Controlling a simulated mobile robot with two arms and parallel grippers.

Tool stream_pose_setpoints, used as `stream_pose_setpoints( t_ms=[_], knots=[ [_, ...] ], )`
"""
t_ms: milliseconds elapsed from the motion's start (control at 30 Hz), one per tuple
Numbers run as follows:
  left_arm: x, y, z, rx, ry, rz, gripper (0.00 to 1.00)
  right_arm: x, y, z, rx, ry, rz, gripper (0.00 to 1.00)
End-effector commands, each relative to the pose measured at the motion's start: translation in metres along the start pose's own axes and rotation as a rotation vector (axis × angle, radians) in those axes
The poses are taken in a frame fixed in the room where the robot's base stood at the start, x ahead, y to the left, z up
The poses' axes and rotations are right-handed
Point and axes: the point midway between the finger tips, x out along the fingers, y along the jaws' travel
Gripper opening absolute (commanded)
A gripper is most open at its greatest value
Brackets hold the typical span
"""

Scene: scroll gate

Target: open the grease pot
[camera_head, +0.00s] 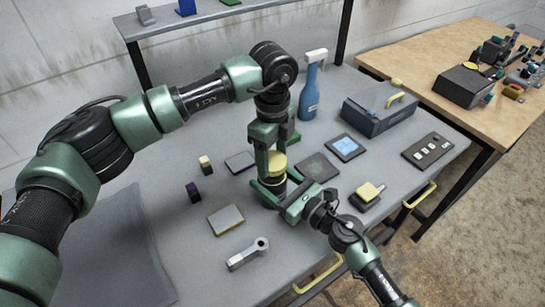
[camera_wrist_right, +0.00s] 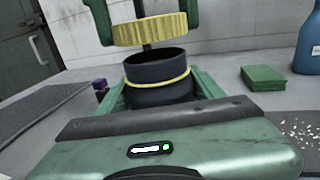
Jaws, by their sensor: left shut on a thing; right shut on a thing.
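The grease pot is a dark round pot with a yellow band (camera_wrist_right: 158,82); in the head view it is mostly hidden between the grippers. My right gripper (camera_wrist_right: 160,92) is shut on the pot's body, one finger on each side. The yellow ribbed lid (camera_wrist_right: 152,31) is above the pot, with a gap between them, and the pot's dark open mouth shows. In the head view the lid (camera_head: 277,163) is between the fingers of my left gripper (camera_head: 276,160), which comes from above and is shut on it.
On the grey table are a blue bottle (camera_head: 312,88), a dark case with a yellow handle (camera_head: 379,108), a blue-screen tablet (camera_head: 345,147), a yellow-topped block (camera_head: 369,195) and a grey wrench-like tool (camera_head: 248,254). A wooden table (camera_head: 427,50) stands at the right.

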Motion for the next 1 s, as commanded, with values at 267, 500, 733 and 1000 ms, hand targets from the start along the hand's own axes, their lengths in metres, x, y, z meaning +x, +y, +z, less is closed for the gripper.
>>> stream_pose_setpoints(
  t_ms=[267, 500, 733, 1000],
  knots=[
    [-0.033, 0.000, 0.000, 0.001, -0.001, -0.001, 0.13, 0.000, 0.001, -0.001, 0.002, 0.002, 0.002, 0.00],
    [-0.035, 0.000, 0.000, 0.001, 0.000, 0.001, 0.13, 0.000, 0.001, -0.001, 0.002, 0.001, 0.001, 0.70],
    [-0.034, 0.000, 0.000, 0.001, 0.000, 0.000, 0.13, 0.000, 0.000, -0.001, 0.001, 0.001, 0.001, 0.93],
    [-0.032, 0.000, 0.000, 0.001, 0.000, 0.000, 0.13, -0.006, 0.000, -0.002, 0.000, 0.002, 0.000, 0.93]
  ],
)
